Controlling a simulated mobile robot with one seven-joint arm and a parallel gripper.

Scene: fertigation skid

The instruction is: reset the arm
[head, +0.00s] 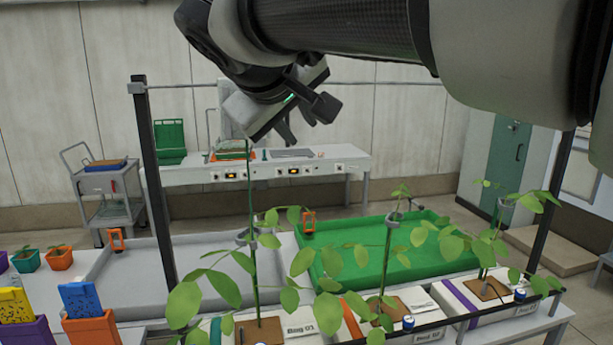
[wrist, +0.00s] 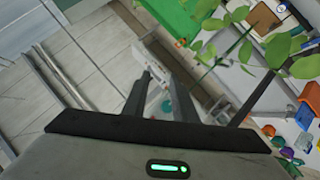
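My arm reaches in from the upper right of the head view, above the plants. My gripper (head: 284,132) hangs at its end, tilted down, in front of the back workbench. In the wrist view my gripper (wrist: 160,82) shows two dark fingers apart, with only floor and distant things between them. It is open and holds nothing that I can see.
Potted plants on white bags (head: 302,322) stand at the front, with a tall stem close below my gripper. A green tray (head: 385,262) and grey tray (head: 205,262) lie behind. A dark post (head: 153,180) stands left. Orange pot (head: 92,328) at front left.

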